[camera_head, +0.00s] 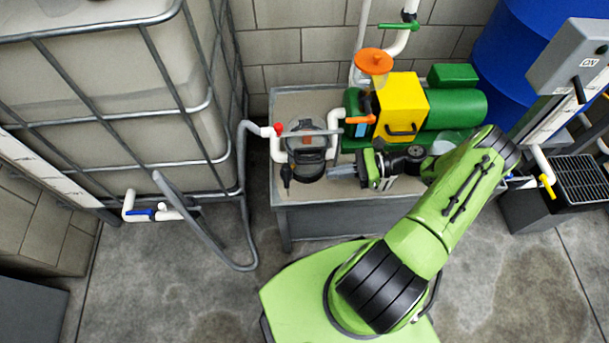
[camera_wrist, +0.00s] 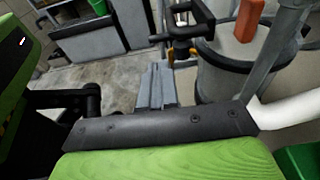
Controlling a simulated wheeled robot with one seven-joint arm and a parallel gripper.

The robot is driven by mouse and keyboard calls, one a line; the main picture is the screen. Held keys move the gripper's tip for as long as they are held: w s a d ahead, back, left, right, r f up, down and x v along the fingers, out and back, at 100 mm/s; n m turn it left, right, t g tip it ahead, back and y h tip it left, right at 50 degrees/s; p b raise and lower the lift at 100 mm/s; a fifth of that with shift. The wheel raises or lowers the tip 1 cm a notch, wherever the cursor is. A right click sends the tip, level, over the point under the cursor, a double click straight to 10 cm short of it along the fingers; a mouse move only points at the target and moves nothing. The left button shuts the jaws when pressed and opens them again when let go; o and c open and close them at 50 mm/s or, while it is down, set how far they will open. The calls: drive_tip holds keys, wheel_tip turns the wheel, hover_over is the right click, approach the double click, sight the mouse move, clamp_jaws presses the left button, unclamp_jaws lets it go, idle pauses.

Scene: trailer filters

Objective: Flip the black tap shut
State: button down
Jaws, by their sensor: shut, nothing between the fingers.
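The filter housing (camera_head: 306,160) is a dark round canister on the grey bench. A small black tap (camera_head: 286,174) hangs at its lower left side; its exact lever position is too small to tell. My gripper (camera_head: 334,172) is shut and empty, pointing left at the right side of the housing, apart from the tap. In the wrist view, the grey fingers of my gripper (camera_wrist: 157,72) are together. A black bracket-like handle (camera_wrist: 183,32), which looks like the tap, stands beyond the fingertips, beside the grey housing (camera_wrist: 222,78).
A yellow box (camera_head: 402,100) and green pump (camera_head: 458,108) stand behind my gripper. A grey hose (camera_head: 190,215) loops left of the bench (camera_head: 325,220). White pipes (camera_head: 277,150) with a red handle join the housing. A caged tank (camera_head: 120,100) fills the left.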

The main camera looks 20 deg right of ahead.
sight(286, 176)
drive_tip(key=b+x, duration=0.1)
drive_tip(key=x, duration=0.9)
